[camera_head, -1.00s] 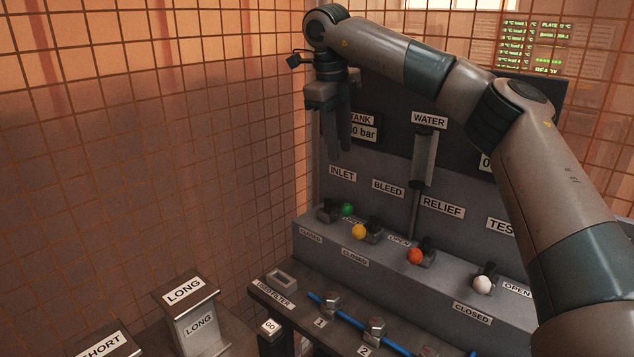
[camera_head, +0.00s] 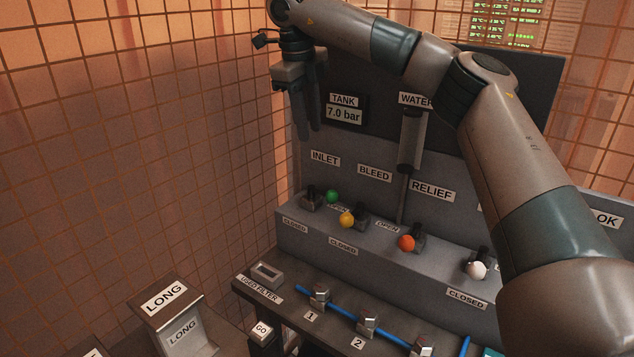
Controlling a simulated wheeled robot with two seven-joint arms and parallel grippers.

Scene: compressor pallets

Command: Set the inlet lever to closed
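The inlet lever has a green ball knob (camera_head: 332,196) and a dark pivot block (camera_head: 312,198), under the INLET label (camera_head: 325,158) at the left end of the grey console. The knob points right, to the side of a partly covered OPEN label and away from the CLOSED label (camera_head: 295,225). My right gripper (camera_head: 310,134) hangs fingers down above the inlet lever in the picture, apart from it. The fingers overlap in this view, so their opening is unclear. Nothing shows held in them. My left gripper is not in view.
Beside the inlet stand the yellow bleed knob (camera_head: 347,219), the orange relief knob (camera_head: 407,243) and a white knob (camera_head: 477,270). The tank display (camera_head: 344,114) reads 7.0 bar. A mesh wall (camera_head: 130,150) stands close on the left. My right arm covers the console's right part.

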